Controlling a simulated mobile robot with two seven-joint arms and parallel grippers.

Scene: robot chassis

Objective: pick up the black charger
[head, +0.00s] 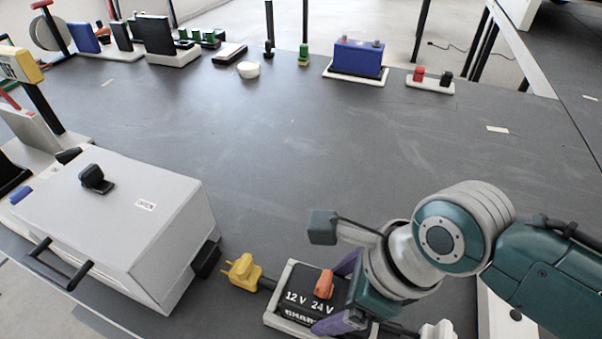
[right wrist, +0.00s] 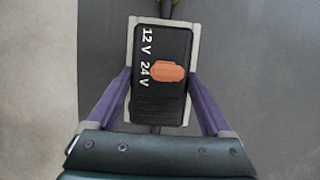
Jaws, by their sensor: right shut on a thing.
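The black charger (head: 283,302), marked "12 V 24 V" and with an orange switch, sits within a light grey frame at the bottom of the head view. A cable joins it to a yellow plug (head: 243,269) at its left. My right gripper (head: 333,294) has its purple fingers on opposite sides of the charger and is shut on it. In the right wrist view the charger (right wrist: 160,100) lies between the two fingertips. I cannot tell whether it is clear of the table. My left gripper is not in view.
A large grey box (head: 120,215) with a black handle stands left of the charger. The middle of the dark table (head: 300,150) is clear.

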